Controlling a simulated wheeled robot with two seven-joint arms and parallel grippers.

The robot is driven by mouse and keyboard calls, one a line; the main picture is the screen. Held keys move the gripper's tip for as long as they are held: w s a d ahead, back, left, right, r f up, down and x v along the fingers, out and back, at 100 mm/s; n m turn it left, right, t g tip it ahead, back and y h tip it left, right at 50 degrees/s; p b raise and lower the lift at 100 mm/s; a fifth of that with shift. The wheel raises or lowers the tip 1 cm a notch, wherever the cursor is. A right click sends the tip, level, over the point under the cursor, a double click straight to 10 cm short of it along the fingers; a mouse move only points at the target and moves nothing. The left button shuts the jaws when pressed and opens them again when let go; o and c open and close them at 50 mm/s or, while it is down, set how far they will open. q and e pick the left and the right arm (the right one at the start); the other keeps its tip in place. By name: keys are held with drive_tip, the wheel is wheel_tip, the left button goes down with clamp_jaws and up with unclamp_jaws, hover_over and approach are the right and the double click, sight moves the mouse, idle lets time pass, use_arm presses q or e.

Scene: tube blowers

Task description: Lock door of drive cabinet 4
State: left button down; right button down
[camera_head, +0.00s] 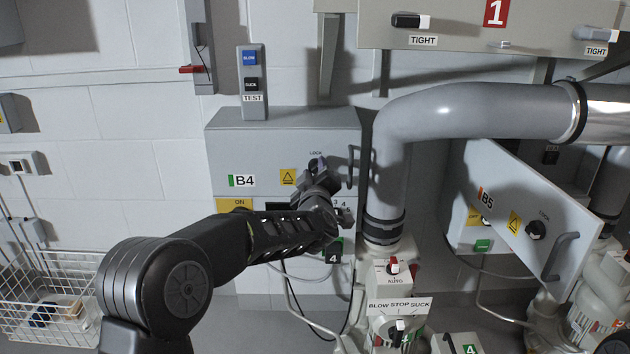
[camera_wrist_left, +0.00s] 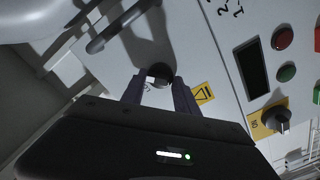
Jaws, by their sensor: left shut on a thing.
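The grey drive cabinet B4 (camera_head: 262,150) stands on the wall in the middle of the head view, with its door lying flush as far as I can see. Its black lock knob (camera_wrist_left: 159,74) is on the door under a LOCK label. My left gripper (camera_wrist_left: 159,82) has a finger on either side of the knob and is shut on it; in the head view the gripper (camera_head: 317,168) covers most of the knob. The knob's exact turn is hard to read. The door handle (camera_head: 350,167) is just right of the gripper. My right gripper is not in view.
Cabinet B5's door (camera_head: 528,215) hangs open at the right. A thick grey pipe (camera_head: 390,160) rises close to the right of B4. B4's lower panel has an ON switch (camera_wrist_left: 276,119) and buttons. A white wire basket (camera_head: 45,300) stands lower left.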

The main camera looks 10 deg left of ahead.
use_arm(q)
drive_tip(key=shift+d+r+n+b, duration=0.1)
drive_tip(key=shift+r+n+b, duration=0.05)
drive_tip(key=shift+n+b, duration=1.2)
drive_tip(key=shift+r+n+b, duration=0.2)
drive_tip(key=shift+n+b, duration=0.6)
drive_tip(key=shift+n, duration=0.9)
drive_tip(key=shift+d+r+n+b, duration=0.1)
drive_tip(key=shift+r+n+b, duration=0.05)
drive_tip(key=shift+n+b, duration=1.2)
drive_tip(key=shift+a+n, duration=0.1)
drive_tip(key=shift+n, duration=0.2)
drive_tip(key=c, duration=1.2)
unclamp_jaws()
drive_tip(key=shift+o, duration=0.5)
drive_tip(key=shift+f, duration=0.1)
drive_tip(key=shift+a+f, duration=0.1)
drive_tip(key=shift+f, duration=0.15)
drive_tip(key=shift+s, duration=0.1)
